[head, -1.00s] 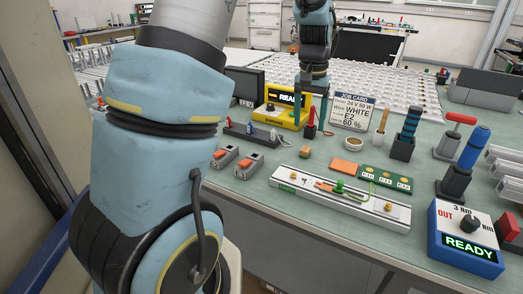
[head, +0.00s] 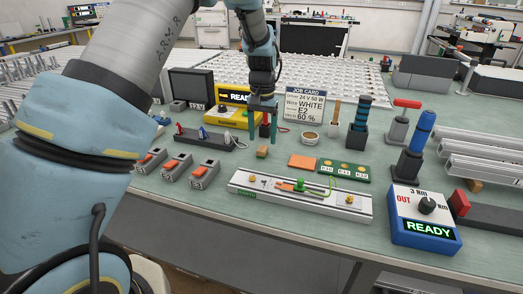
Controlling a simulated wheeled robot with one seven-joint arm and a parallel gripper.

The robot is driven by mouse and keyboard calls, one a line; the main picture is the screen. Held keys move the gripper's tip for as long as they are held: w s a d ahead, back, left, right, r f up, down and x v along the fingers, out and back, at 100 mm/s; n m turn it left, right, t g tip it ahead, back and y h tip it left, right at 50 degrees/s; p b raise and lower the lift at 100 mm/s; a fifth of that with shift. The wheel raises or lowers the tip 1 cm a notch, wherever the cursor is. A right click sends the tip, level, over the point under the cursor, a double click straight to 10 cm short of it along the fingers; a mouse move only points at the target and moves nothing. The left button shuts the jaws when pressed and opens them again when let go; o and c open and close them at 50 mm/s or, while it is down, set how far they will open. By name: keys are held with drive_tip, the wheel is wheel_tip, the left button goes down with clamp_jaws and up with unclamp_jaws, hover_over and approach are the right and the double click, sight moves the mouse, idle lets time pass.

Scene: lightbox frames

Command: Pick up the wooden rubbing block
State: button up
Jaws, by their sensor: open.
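A small wooden block (head: 262,151), which looks like the rubbing block, lies on the green bench top left of the orange pad (head: 303,162). My gripper (head: 263,134) points down, with its two dark green fingers apart and nothing seen between them. The fingertips appear above or just behind the block in the picture, apart from it. I cannot tell their exact height or distance from it.
A yellow READY unit (head: 234,115) and a job card (head: 305,104) stand behind the block. A dark rack with small tools (head: 208,140) is to the left. A long white rail fixture (head: 300,198) lies in front. Bare bench surrounds the block closely.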

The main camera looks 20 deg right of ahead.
sight(263, 148)
wheel_tip(263, 148, down, 4)
drive_tip(key=shift+f+p, duration=0.1)
drive_tip(key=shift+p, duration=0.6)
drive_tip(key=shift+c, duration=0.2)
clamp_jaws()
